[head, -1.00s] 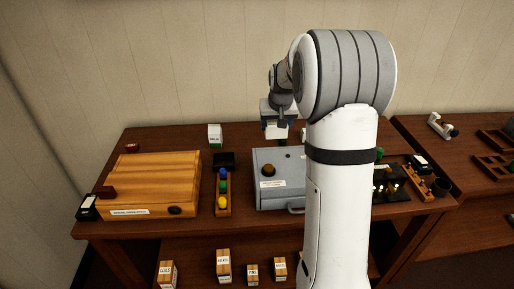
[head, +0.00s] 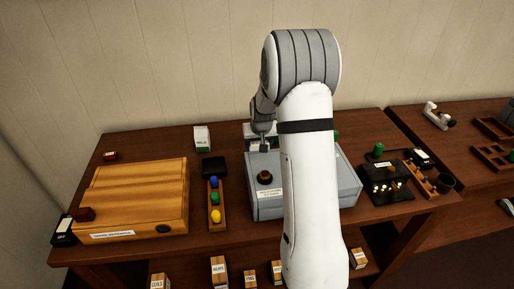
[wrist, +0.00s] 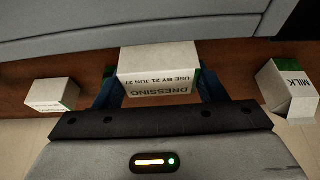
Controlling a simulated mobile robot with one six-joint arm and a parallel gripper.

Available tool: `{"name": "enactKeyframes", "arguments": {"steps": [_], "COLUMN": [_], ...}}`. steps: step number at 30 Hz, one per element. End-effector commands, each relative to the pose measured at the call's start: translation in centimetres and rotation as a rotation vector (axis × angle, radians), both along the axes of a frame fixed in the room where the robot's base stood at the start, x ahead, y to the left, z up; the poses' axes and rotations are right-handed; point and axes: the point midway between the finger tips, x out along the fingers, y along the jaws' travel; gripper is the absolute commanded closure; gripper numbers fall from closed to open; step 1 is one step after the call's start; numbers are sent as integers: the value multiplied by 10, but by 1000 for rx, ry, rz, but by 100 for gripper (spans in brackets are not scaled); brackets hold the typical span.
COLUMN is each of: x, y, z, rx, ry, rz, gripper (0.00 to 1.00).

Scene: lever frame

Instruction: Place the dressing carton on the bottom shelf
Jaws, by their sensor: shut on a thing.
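The dressing carton (wrist: 160,78) is a white box with upside-down "DRESSING" and "USE BY" print, in the wrist view. My gripper (wrist: 158,92) is shut on it, with a blue finger on each side. In the head view my gripper (head: 262,142) hangs just behind the grey metal box, low over the back of the table; the carton is mostly hidden there. A lower shelf (head: 200,262) shows below the tabletop's front edge, partly hidden by my arm. I cannot tell whether the carton touches the tabletop.
Another white-and-green carton (wrist: 52,93) stands opposite. Labelled wooden blocks (head: 218,270) stand on the lower shelf.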

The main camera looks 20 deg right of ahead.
Motion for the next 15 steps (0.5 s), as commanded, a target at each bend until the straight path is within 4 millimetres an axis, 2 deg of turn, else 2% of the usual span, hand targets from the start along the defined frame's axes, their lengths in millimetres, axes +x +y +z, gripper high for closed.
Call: {"name": "enactKeyframes", "arguments": {"steps": [4, 15], "x": [-1, 0], "y": [1, 1], "z": [-22, -29], "rx": [1, 1], "ry": [5, 1], "rz": [0, 1], "gripper": [57, 57]}}
